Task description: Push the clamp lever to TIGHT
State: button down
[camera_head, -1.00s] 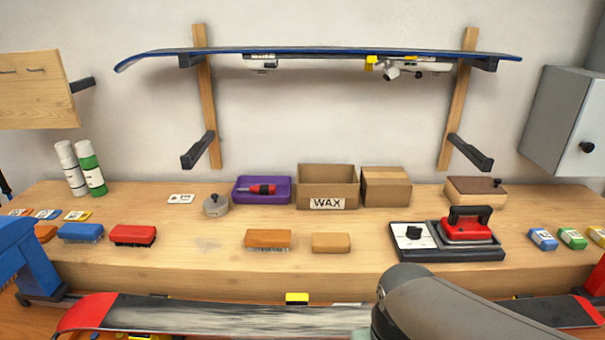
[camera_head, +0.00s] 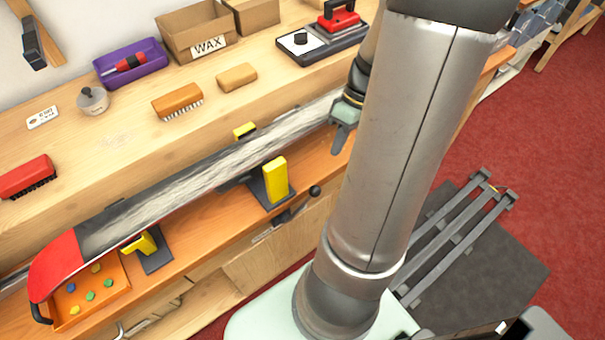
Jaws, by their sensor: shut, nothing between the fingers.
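What looks like the clamp lever is a thin rod with a black ball knob (camera_head: 315,191) at the bench's front edge, just right of a yellow clamp jaw (camera_head: 276,180) on a dark base. The rod slants up to the right; no TIGHT marking is readable. My gripper (camera_head: 340,148) points down, above and right of the knob and apart from it, near the right visible part of the ski. Its fingers are together and hold nothing. My thick grey arm hides the ski's right part and the bench behind it.
The ski (camera_head: 200,180) with a red tip lies along the bench front. A second yellow jaw (camera_head: 141,244) stands left, beside an orange tray (camera_head: 88,314) of small coloured pieces. A wax box (camera_head: 202,28) and brushes stand farther back.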

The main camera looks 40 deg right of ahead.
jog(key=x, duration=1)
jog(key=shift+d+f, duration=0.1)
jog(key=shift+d, duration=0.05)
